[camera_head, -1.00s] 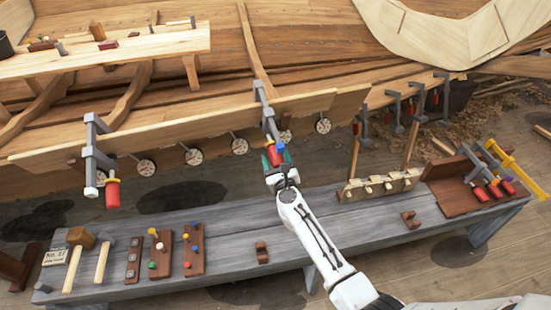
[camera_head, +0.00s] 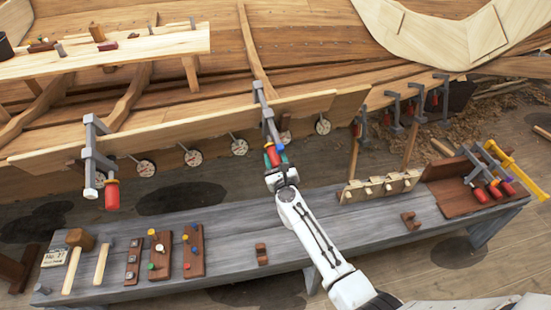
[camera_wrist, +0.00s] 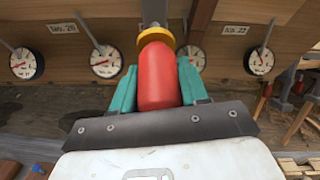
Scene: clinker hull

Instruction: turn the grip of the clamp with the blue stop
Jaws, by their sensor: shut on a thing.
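A grey clamp (camera_head: 265,105) hangs on the plank edge at the middle of the head view, with a red grip (camera_head: 272,155) at its lower end. A small blue patch shows beside this grip there. In the wrist view the red grip (camera_wrist: 158,78) points at me, with a yellow collar (camera_wrist: 156,37) and a grey shaft behind it. My gripper (camera_wrist: 158,92) has its teal fingers on both sides of the red grip and is shut on it. The palm hides the near end of the grip.
Another clamp (camera_head: 91,150) with a red grip hangs at the left of the plank. Several dials (camera_head: 239,146) hang along the plank. The grey bench (camera_head: 225,235) below holds mallets, pegboards and a clamp rack. Several clamps stand further right.

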